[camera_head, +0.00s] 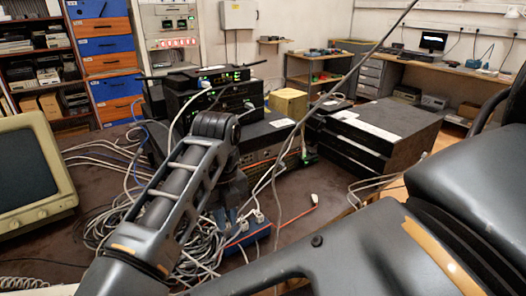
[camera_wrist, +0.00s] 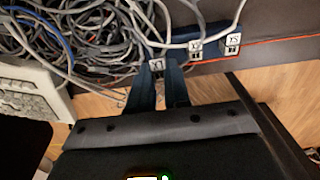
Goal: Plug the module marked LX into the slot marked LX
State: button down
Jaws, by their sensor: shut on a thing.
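My gripper (camera_wrist: 161,74) reaches up the wrist view with its two dark fingers close together at the edge of a dark blue block (camera_wrist: 214,38). A small piece with a white label (camera_wrist: 157,67) sits between the fingertips, and the jaws are shut on it. Two more white labels show to its right, one in the middle (camera_wrist: 196,47) and one at the right (camera_wrist: 233,40). The lettering is too small to read surely, so I cannot tell which is LX.
Tangled grey cables (camera_wrist: 60,35) crowd the left of the block, and an orange cable (camera_head: 290,222) runs to its right. Stacked network boxes (camera_head: 210,100) stand behind. A beige monitor (camera_head: 30,175) is at the left, dark cases (camera_head: 385,135) at the right.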

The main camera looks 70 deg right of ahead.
jog(key=shift+r+p, duration=0.8)
jog(key=shift+r, duration=0.6)
jog(key=c, duration=1.6)
grip_release()
grip_shut()
